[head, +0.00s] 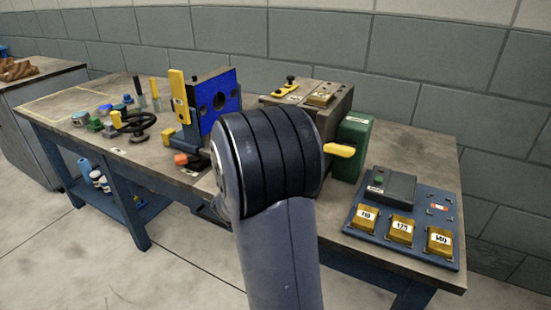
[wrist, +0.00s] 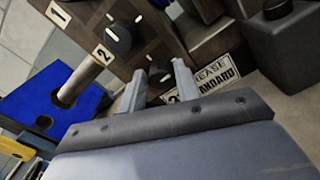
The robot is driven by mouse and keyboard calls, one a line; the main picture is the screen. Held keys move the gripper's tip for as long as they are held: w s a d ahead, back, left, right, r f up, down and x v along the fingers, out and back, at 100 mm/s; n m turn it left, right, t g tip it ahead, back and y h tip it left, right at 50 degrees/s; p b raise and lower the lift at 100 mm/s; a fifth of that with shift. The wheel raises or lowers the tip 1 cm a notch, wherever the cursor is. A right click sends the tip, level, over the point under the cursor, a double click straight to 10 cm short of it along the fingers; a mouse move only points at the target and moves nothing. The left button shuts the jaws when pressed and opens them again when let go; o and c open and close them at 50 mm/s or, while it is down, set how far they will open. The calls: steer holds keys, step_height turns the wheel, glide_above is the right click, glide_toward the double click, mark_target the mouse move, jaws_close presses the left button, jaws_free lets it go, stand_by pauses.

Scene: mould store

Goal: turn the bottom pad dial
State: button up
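In the wrist view a dark brown panel carries a round black dial (wrist: 118,39) with a white mark, near number plates 1 and 2. A second black dial (wrist: 159,74) sits further along the panel toward my gripper. My gripper (wrist: 160,68) is open, its two grey fingers apart on either side of this second dial. I cannot tell whether they touch it. A plate beside it is partly hidden by a finger. In the head view my arm hides the gripper and the dials.
A blue plate (head: 218,98) with a hole stands on the bench (head: 165,160); in the wrist view a metal rod (wrist: 85,78) meets a blue part. A yellow handle (head: 340,150) juts from the green block (head: 352,140).

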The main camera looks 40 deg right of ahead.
steer(key=o, duration=0.3)
steer(key=p+v, duration=0.1)
steer(key=v, duration=0.9)
steer(key=shift+s+a, duration=0.15)
steer(key=shift+a, duration=0.2)
steer(key=b+x, duration=0.1)
steer(key=x, duration=1)
steer(key=shift+r, duration=0.1)
steer(key=shift+s+a, duration=0.1)
steer(key=shift+a, duration=0.1)
